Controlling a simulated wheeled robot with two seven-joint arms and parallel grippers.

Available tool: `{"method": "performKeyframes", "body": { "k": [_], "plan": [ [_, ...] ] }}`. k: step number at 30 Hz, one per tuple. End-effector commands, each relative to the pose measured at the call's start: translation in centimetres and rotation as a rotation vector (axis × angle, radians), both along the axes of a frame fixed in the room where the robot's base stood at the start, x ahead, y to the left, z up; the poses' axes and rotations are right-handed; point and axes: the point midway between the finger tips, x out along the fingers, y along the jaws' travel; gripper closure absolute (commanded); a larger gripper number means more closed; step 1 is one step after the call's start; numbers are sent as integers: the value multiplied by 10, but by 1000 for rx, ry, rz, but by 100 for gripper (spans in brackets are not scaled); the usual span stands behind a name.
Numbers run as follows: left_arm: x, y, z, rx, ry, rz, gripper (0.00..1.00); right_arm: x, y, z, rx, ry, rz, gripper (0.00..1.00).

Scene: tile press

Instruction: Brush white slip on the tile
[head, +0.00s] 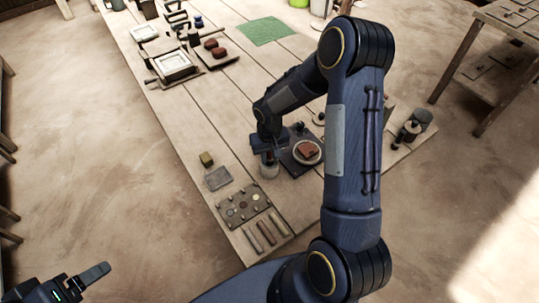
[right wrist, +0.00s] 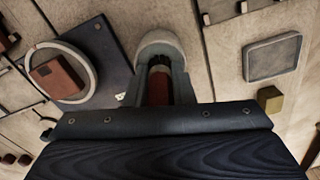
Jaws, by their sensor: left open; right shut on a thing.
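The reddish-brown tile (head: 307,149) lies on a round pale disc (head: 296,156) on a dark board (head: 291,168). In the right wrist view the tile (right wrist: 59,78) is at the left. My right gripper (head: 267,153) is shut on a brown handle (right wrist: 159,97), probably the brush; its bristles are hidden. It is directly over a pale round pot (head: 268,170), which shows beyond the fingers in the right wrist view (right wrist: 160,44). I cannot tell whether the brush is in the pot. My left gripper (head: 82,283) is open and empty, off the table at bottom left.
Near the pot are a grey square slab (head: 217,178), an olive block (head: 206,159), a tray of small discs (head: 240,208) and clay-coloured bars (head: 266,234). Dark jars (head: 412,130) stand at the right edge. A green cloth (head: 265,30) lies farther back. The table's left middle is clear.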

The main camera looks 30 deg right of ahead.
Motion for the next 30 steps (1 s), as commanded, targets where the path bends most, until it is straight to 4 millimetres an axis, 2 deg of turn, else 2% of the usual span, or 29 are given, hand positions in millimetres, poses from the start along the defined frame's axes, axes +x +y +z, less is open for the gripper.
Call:
{"method": "performKeyframes", "body": {
  "k": [30],
  "plan": [
    [0, 0, -9, 0, 0, 0, 23, 0, 0, -9, 0, 0, 0, 100]
  ]
}}
